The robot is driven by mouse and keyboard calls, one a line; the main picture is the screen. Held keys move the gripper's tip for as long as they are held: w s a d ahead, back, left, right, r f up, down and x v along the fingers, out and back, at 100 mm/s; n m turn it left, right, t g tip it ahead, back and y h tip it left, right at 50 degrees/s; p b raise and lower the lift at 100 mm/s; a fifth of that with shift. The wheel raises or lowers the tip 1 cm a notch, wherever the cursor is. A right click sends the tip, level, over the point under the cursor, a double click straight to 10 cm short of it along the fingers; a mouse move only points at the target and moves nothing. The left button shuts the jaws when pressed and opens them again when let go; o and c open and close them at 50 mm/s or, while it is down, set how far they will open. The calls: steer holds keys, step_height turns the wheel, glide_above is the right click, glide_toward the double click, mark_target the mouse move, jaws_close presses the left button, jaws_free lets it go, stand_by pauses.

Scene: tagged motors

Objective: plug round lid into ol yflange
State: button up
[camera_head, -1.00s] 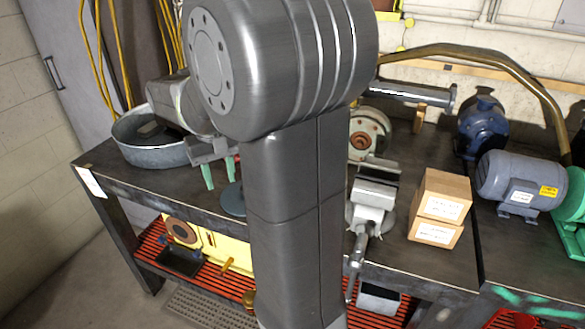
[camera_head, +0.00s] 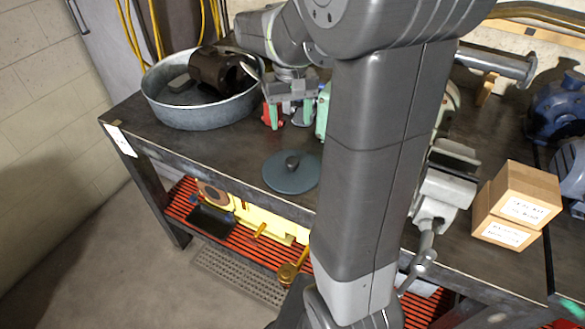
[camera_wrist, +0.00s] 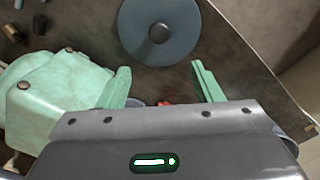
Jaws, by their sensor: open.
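The round lid (camera_head: 291,172) is a flat blue-grey disc with a dark knob in its middle. It lies on the dark workbench near its front edge and also shows at the top of the wrist view (camera_wrist: 140,40). My gripper (camera_head: 289,114) is open and empty, its green fingers pointing down behind the lid. In the wrist view my gripper (camera_wrist: 163,82) has its fingers apart, below the lid in the picture. I cannot tell for certain which part is the oily flange; a dark brown flanged part (camera_head: 208,70) lies in a metal tub.
The metal tub (camera_head: 190,117) stands at the bench's left end. A pale green machine (camera_wrist: 60,95) is close beside my gripper. A vise (camera_head: 437,195) and cardboard boxes (camera_head: 527,190) stand to the right. Bare bench lies left of the lid.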

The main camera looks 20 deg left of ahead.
glide_above(292, 160)
steer(key=f, duration=0.7)
steer(key=shift+w+a+f, duration=0.1)
steer(key=shift+w+a, duration=0.2)
steer(key=shift+w, duration=0.1)
steer(key=f, duration=0.4)
steer(key=shift+s+d, duration=0.35)
steer(key=shift+f, duration=0.6)
steer(key=shift+c, duration=0.2)
steer(key=c, duration=1)
